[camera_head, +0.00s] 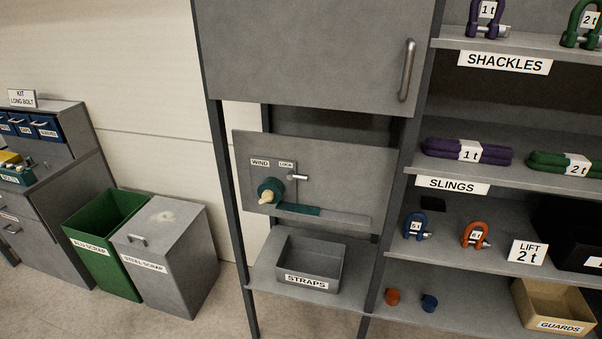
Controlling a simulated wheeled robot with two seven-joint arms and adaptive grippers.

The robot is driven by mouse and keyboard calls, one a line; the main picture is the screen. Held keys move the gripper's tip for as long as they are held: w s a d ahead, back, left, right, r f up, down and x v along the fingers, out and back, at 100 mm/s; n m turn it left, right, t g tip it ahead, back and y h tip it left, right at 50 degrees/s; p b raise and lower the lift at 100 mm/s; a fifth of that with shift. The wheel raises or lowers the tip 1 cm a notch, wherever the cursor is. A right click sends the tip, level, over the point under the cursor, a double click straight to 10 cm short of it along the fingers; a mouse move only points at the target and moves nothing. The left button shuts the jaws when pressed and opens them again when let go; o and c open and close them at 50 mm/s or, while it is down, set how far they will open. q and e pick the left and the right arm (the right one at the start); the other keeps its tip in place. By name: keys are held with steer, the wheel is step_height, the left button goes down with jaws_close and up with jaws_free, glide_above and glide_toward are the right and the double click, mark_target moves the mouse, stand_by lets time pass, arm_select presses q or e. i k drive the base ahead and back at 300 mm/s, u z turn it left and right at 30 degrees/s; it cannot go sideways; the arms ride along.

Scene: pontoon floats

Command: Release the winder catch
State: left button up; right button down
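The winder panel (340,206) is a grey plate on the middle rack, in the camera_head view. A green round winder (271,188) with a pale crank knob (266,198) is mounted on its left part, below a label reading "WIND" (260,163). A small metallic catch lever (297,178) with a pale tip sits right of the winder, under a label that appears to read "LOCK" (286,164). A green strip (298,209) lies along the panel's lower edge. Neither gripper is in view.
A grey cabinet door (320,50) with a vertical handle (407,70) is above the panel. An empty "STRAPS" bin (315,262) stands below it. Shelves with shackles and slings (467,150) are at the right. Green (102,250) and grey (165,260) scrap bins stand on the left floor.

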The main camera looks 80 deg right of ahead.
mark_target(292, 175)
steer(key=z, duration=0.9)
steer(key=i, duration=0.95)
steer(key=z, duration=1.05)
